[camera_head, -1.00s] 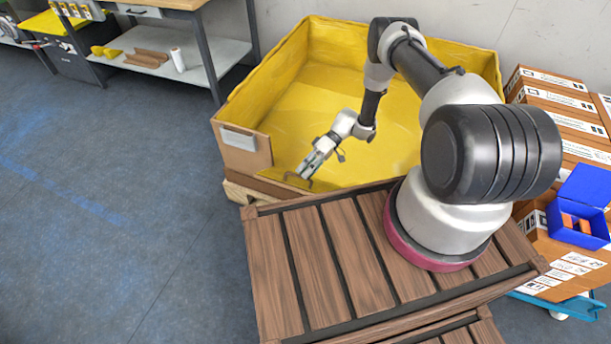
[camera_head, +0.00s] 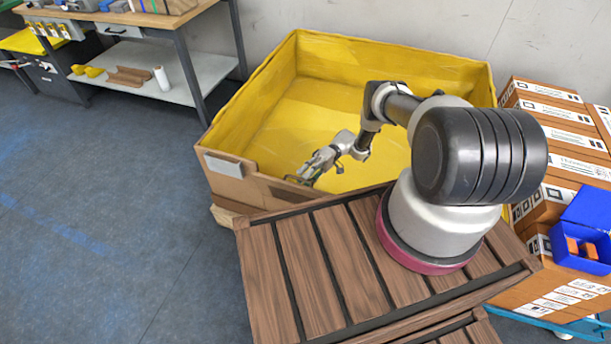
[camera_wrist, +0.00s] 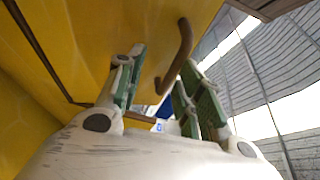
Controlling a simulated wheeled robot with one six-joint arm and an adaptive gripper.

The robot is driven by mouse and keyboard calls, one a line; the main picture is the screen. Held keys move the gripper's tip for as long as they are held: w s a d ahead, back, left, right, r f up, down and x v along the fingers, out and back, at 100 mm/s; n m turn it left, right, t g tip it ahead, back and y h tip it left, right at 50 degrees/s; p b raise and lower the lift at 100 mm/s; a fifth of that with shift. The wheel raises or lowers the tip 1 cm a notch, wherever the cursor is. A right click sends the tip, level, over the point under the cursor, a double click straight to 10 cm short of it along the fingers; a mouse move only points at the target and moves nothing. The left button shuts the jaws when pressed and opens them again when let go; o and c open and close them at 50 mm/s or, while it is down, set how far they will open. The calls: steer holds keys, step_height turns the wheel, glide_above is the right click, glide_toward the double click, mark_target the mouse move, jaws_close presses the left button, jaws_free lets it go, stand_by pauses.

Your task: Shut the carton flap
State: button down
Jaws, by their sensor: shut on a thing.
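The carton (camera_head: 222,188) is a large open box with a yellow lining. Its front side has a lower brown section, apparently the flap (camera_head: 268,192), beside a taller corner with a white label. My gripper (camera_head: 306,176) is at that front edge, just beyond the slatted crate. In the wrist view its green-padded fingers (camera_wrist: 163,75) stand on either side of a curved brown handle (camera_wrist: 184,50), in front of a yellow panel. I take the handle to be the flap's. The gripper is shut on it, though the exact contact is hard to see. The crate and arm hide the flap's right part.
A slatted wooden crate top (camera_head: 300,250) stands close in front of the carton. Stacked brown boxes (camera_head: 560,130) and an open blue bin (camera_head: 585,245) are at the right. A workbench (camera_head: 150,80) is at the back left. The floor at left is clear.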

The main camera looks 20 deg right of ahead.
steer(key=shift+w+f, duration=0.15)
steer(key=shift+f, duration=0.3)
stand_by(0.3)
steer(key=c, duration=1.5)
jaws_free()
steer(key=shift+a+f, duration=0.1)
